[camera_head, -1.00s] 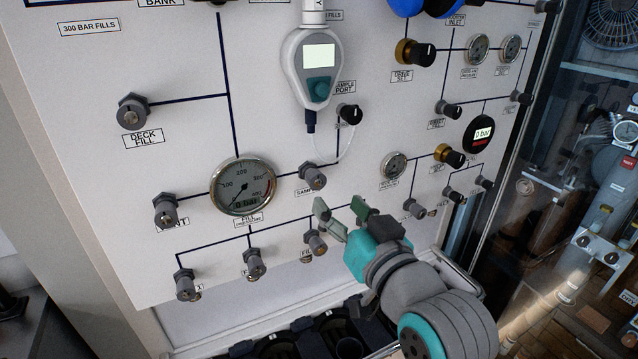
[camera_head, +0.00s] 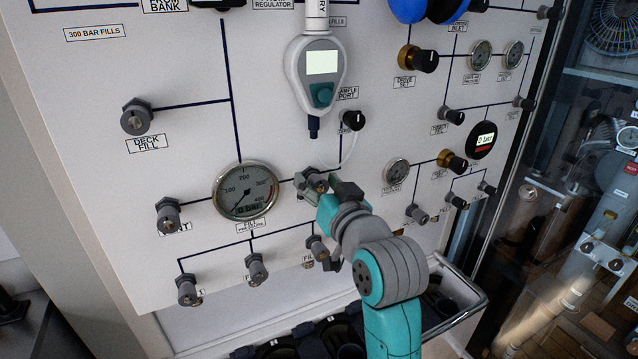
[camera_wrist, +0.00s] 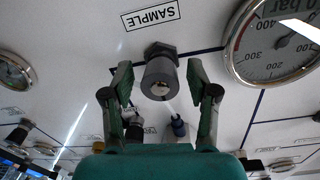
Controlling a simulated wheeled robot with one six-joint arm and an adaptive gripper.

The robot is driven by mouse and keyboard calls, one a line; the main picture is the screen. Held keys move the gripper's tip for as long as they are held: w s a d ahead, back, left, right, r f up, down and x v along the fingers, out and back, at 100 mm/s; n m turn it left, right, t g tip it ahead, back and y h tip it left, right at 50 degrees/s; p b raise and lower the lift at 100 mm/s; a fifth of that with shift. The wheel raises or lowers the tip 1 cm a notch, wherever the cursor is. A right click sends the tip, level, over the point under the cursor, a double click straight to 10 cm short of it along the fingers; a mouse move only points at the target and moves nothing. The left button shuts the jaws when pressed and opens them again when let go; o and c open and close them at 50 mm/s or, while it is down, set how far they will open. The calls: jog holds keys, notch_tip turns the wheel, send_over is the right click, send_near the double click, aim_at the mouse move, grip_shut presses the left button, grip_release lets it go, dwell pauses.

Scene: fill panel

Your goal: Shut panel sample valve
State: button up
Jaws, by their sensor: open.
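The panel sample valve (camera_wrist: 160,76) is a dark grey round knob with a pale metal centre, under the SAMPLE label (camera_wrist: 151,14) in the wrist view. My gripper (camera_wrist: 158,82) is open, with one finger on each side of the knob and a visible gap on both sides. The wrist view does not clearly show how deep the fingers reach along the knob. In the head view my gripper (camera_head: 326,188) is at the sample valve, right of the fill gauge, and its fingers partly hide the valve and its label.
The fill pressure gauge (camera_head: 245,191) is close left of my gripper. A handheld analyser (camera_head: 318,72) hangs above, its thin hose running to the sample port (camera_head: 353,120). Several fill valves, one of them here (camera_head: 257,268), sit below. A drive gauge (camera_head: 397,172) is to the right.

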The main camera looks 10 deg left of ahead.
grip_shut()
jog(key=shift+m, duration=0.4)
grip_release()
jog(key=v, duration=1.2)
